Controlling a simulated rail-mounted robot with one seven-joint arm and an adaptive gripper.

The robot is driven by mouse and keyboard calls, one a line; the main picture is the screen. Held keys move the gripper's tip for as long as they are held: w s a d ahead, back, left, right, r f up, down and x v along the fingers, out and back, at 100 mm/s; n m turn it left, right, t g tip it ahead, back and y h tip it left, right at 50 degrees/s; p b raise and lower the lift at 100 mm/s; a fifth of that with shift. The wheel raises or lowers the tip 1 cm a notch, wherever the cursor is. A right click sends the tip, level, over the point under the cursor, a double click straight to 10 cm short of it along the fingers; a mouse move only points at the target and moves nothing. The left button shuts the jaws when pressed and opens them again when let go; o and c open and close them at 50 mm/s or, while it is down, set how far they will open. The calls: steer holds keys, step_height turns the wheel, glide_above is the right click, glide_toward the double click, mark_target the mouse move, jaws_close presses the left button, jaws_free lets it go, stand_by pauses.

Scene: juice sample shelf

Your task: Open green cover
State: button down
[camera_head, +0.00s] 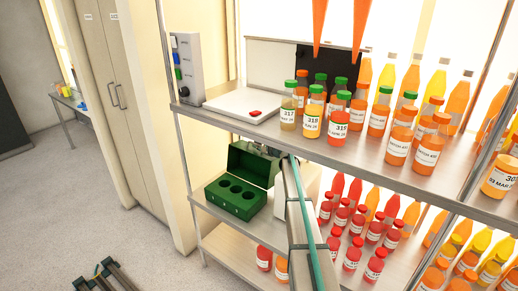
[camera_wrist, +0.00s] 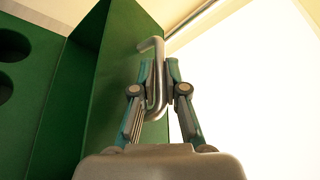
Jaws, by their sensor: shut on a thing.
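The green box (camera_head: 235,203) with round holes in its top stands on the lower shelf at left. Its green cover (camera_head: 250,165) stands raised at the back of the box; it also shows in the wrist view (camera_wrist: 118,62). A bent metal handle (camera_wrist: 153,44) is fixed to the cover. My gripper (camera_wrist: 159,84) is shut on this handle, with one finger on each side. In the head view my gripper is mostly hidden behind the cover and my own arm.
The upper shelf (camera_head: 213,121) runs above the box and holds a white flat device (camera_head: 241,107) and several juice bottles (camera_head: 312,115). Several small red-capped bottles (camera_head: 352,256) stand right of my arm. A shelf post (camera_head: 181,150) is at left.

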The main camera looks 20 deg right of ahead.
steer(key=shift+s+a+n+b, duration=0.4)
steer(key=shift+s+a+b, duration=0.2)
steer(key=shift+a+b, duration=0.35)
steer(key=shift+s+a+r+t+h+b, duration=0.15)
steer(key=shift+a+r+t+h+b, duration=0.15)
steer(key=shift+r+t+b, duration=0.15)
steer(key=c, duration=1.5)
jaws_free()
steer(key=shift+r, duration=0.1)
steer(key=v, duration=1.2)
steer(key=shift+d+r, duration=0.1)
